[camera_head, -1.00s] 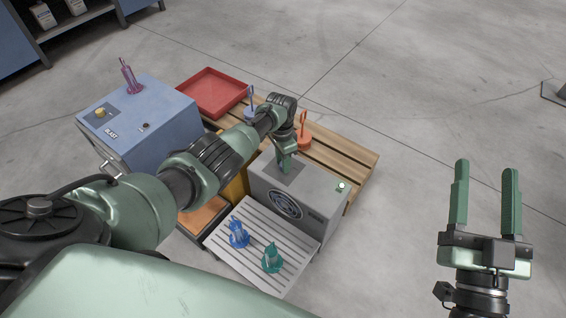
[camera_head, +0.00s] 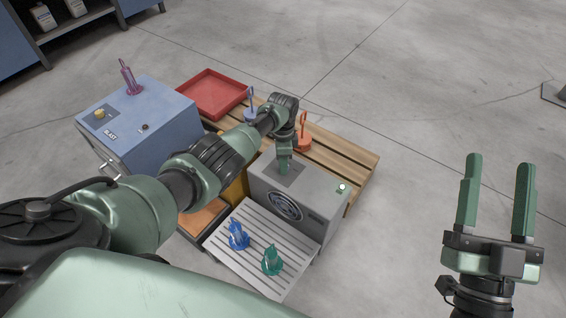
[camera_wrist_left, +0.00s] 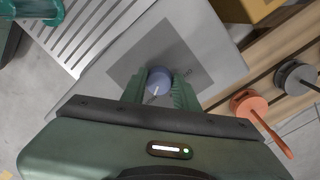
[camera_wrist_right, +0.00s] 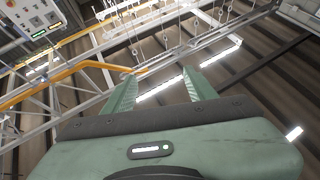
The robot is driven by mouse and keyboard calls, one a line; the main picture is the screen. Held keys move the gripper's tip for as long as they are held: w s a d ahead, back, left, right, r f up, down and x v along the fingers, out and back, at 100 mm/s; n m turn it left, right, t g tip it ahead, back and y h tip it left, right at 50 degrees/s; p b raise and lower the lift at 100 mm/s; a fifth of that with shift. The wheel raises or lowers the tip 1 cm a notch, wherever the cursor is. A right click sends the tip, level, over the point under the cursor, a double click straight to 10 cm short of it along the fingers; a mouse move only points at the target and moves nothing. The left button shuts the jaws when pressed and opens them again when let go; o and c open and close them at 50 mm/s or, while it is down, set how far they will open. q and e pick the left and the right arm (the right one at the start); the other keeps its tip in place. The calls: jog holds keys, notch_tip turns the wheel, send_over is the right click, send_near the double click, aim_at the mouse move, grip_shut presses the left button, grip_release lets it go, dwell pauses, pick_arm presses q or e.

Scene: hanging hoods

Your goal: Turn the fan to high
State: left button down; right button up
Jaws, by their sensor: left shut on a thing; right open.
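The fan is a grey box (camera_head: 318,205) with a round dark grille (camera_head: 285,207) on its front, standing in the middle of the head view. A small green lamp (camera_head: 342,187) shows on its top right corner. My left gripper (camera_head: 284,168) points down onto the dark plate on the box's top. In the left wrist view, the round blue-grey knob (camera_wrist_left: 159,78) with a pale pointer line sits between the fingers of my left gripper (camera_wrist_left: 160,92), which are shut on it. My right gripper (camera_head: 496,195) is open and empty, held over the floor at the right.
A slatted grey tray (camera_head: 232,262) with a blue and a green fitting stands before the fan. A blue box (camera_head: 165,122) labelled BLAST, a red tray (camera_head: 211,93) and a wooden pallet (camera_head: 345,155) stand around it.

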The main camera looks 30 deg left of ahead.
pick_arm(q)
jog(key=c, duration=1.1)
grip_release()
jog(key=shift+o, duration=0.2)
jog(key=shift+r, duration=0.1)
jog(key=shift+r, duration=0.2)
notch_tip(320, 180, up, 4)
jog(key=p, duration=0.2)
jog(key=shift+w+f+p, duration=0.1)
jog(key=shift+f+p, duration=0.15)
jog(key=shift+p, duration=0.05)
notch_tip(320, 180, up, 4)
jog(key=shift+w+f+p, duration=0.1)
jog(key=shift+f+p, duration=0.1)
jog(key=shift+p, duration=0.7)
pick_arm(e)
jog(key=d+f+g+h, duration=0.1)
jog(key=f+g+h, duration=0.1)
jog(key=f+g, duration=0.3)
jog(key=s+d+f+g+h, duration=0.1)
jog(key=f+g, duration=0.5)
jog(key=f, duration=0.8)
jog(key=shift+d+m+h, duration=0.3)
jog(key=shift+d+h, duration=0.1)
jog(key=shift+d, duration=0.1)
